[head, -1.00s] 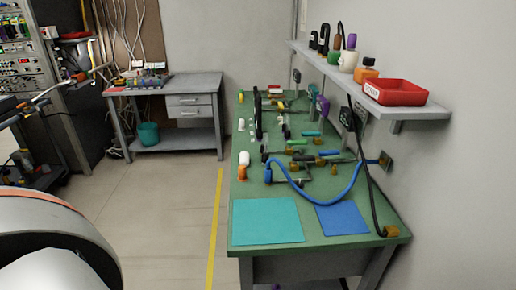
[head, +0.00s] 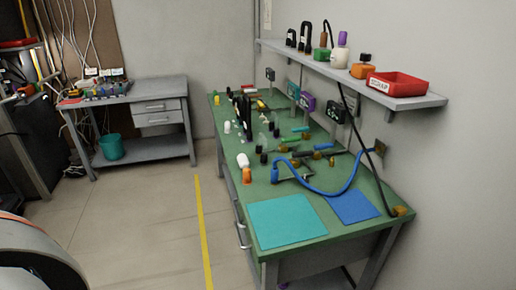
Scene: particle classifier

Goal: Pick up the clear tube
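Many small items stand and lie on the green-topped workbench (head: 240,188) against the right wall. A pale, see-through shape (head: 264,143) stands among them near the middle of the bench. It may be the clear tube, but it is too small to tell. A white cylinder with an orange base (head: 244,165) stands near the bench's left edge. Neither of my grippers shows. Only a rounded grey and white part of my own body fills the lower left corner.
A teal mat (head: 285,221) and a blue mat (head: 355,206) lie at the near end of the bench. A shelf with a red bin (head: 397,83) overhangs the bench. Floor left of the yellow line (head: 203,230) is clear.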

